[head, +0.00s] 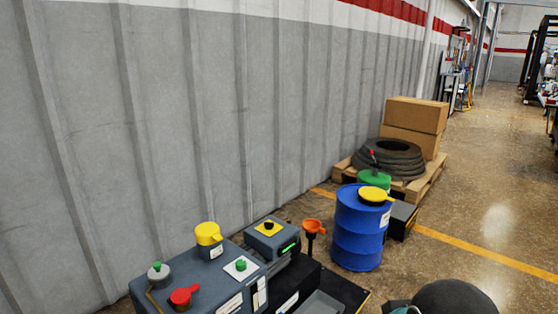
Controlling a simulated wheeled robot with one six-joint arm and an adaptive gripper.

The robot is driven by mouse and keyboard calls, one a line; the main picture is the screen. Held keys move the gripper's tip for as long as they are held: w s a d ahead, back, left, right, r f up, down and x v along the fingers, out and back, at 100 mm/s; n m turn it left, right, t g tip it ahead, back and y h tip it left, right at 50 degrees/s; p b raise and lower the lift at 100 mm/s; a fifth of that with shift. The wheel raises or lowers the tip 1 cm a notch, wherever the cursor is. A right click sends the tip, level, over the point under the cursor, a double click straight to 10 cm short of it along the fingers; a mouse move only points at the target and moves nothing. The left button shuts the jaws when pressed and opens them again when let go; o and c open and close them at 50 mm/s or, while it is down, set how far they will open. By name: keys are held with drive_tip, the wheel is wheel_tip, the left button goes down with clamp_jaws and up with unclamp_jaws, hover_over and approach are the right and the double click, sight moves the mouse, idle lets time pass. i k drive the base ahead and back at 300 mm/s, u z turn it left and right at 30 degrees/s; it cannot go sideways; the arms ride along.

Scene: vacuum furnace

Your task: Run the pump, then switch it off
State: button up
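A grey-blue machine housing (212,284) stands low against the wall at the bottom of the head view. On it are a red handle (184,296), a grey knob with a green top (158,273), a yellow cap (208,234) and a green button on a white plate (240,265). Beside it, a smaller grey box (272,239) carries a black knob on a yellow plate (268,229) and a lit green strip (291,248). I cannot tell which of these is the pump's switch. My gripper is not clearly visible; only a dark rounded part of my arm shows at the bottom right.
An orange-topped funnel or valve (312,227) and a blue drum (358,238) with a yellow lid stand right of the machine. Behind are a green device with a red lever (373,178) and a pallet (433,182) with hoses and boxes. The floor to the right is clear.

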sight(269, 226)
drive_tip(key=u, duration=0.55)
drive_tip(key=k, duration=1.25)
drive_tip(key=z, duration=0.45)
drive_tip(key=i, duration=0.7)
drive_tip(key=z, duration=1.25)
drive_tip(key=i, duration=1.3)
drive_tip(key=u, duration=0.3)
drive_tip(key=i, duration=1.05)
drive_tip(key=u, duration=1.45)
drive_tip(key=i, duration=0.5)
drive_tip(key=u, duration=0.5)
